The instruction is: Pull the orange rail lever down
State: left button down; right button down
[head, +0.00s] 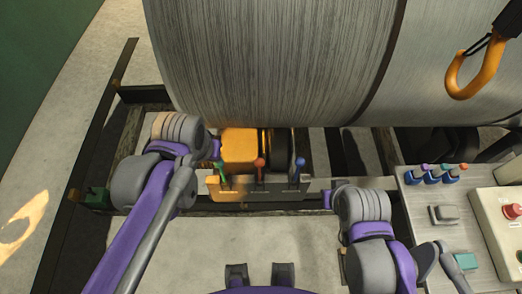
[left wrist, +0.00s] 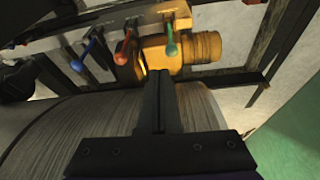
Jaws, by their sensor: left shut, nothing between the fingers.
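A rail (head: 272,190) at the foot of the big drum carries three levers: a green one (head: 222,169), an orange-red one (head: 259,163) in the middle and a blue one (head: 299,165). The orange-red lever also shows in the left wrist view (left wrist: 121,57), between the blue and green knobs. My left gripper (head: 214,150) is by the green lever's side of the rail. In the left wrist view its fingers (left wrist: 160,76) are shut and empty, apart from the orange-red lever. My right gripper (head: 328,197) is near the rail's right end; its fingers are too small to read.
A yellow-orange motor (head: 239,146) sits behind the rail, below the large grey drum (head: 265,60). A control panel (head: 435,205) with small levers and a red button (head: 511,211) is at right. An orange hook (head: 475,75) hangs upper right. Floor in front is clear.

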pick_arm(q)
jog(key=w+d+r+g, duration=0.1)
jog(key=w+d+r, duration=0.1)
jog(key=d, duration=0.3)
jog(key=w+d+r+m+g, duration=0.1)
jog(key=w+d+r, duration=0.2)
jog(key=w+d, duration=0.2)
jog(key=shift+w+d, duration=0.2)
jog(key=shift+d, duration=0.25)
jog(key=shift+f, duration=0.15)
notch_tip(320, 180, down, 20)
jog(key=w+d+b, duration=0.1)
jog(key=w, duration=0.1)
jog(key=shift+w+r, duration=0.2)
jog(key=shift+w, duration=0.15)
jog(key=shift+s+d, duration=0.1)
jog(key=shift+s, duration=0.05)
